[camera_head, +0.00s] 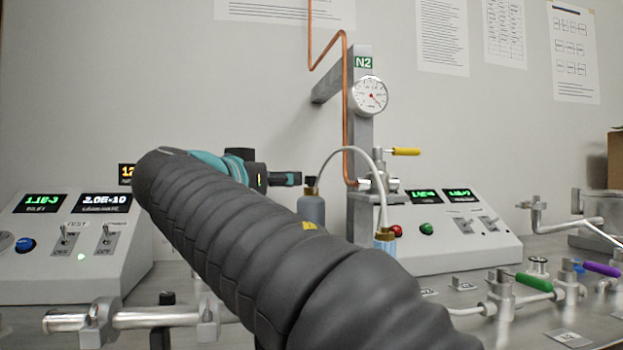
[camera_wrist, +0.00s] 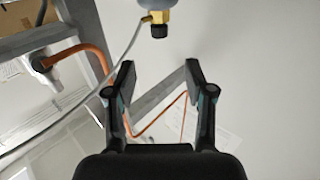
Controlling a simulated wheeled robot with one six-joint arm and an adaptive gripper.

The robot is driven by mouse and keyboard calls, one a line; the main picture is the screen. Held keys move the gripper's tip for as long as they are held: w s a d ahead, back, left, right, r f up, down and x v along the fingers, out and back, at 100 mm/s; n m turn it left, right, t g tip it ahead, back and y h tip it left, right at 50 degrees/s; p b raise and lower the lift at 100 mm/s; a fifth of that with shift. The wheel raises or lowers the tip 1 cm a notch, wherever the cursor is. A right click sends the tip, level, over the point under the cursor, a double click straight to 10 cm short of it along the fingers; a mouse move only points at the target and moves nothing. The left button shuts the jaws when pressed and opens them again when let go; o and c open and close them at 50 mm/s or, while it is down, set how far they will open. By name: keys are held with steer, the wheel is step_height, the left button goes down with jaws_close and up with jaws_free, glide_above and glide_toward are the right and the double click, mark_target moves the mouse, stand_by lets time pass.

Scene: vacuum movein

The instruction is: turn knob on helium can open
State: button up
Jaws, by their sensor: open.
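The helium can is most likely the small grey bottle (camera_head: 312,208) standing just left of the metal post in the head view. A dark knob (camera_head: 311,182) sits at its top. In the wrist view the grey can (camera_wrist: 155,4) shows at the top edge, with a brass valve and the black knob (camera_wrist: 159,32). My gripper (camera_wrist: 160,72) is open and empty. The knob appears above the gap between the fingertips in the wrist view, apart from both. In the head view my gripper (camera_head: 298,179) is level with the knob and close on its left. The knob's setting cannot be told.
A white hose (camera_head: 345,148) arches from the can to the fittings by the post (camera_head: 360,215). A copper pipe (camera_head: 344,90) runs up the post near a gauge (camera_head: 369,95). Control boxes (camera_head: 75,255) (camera_head: 455,240) stand on both sides. My arm hides much of the bench.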

mark_target(308, 178)
steer(key=p+x, duration=0.2)
steer(key=x, duration=1)
steer(key=shift+w+d, duration=0.15)
steer(key=shift+d, duration=0.05)
jaws_close()
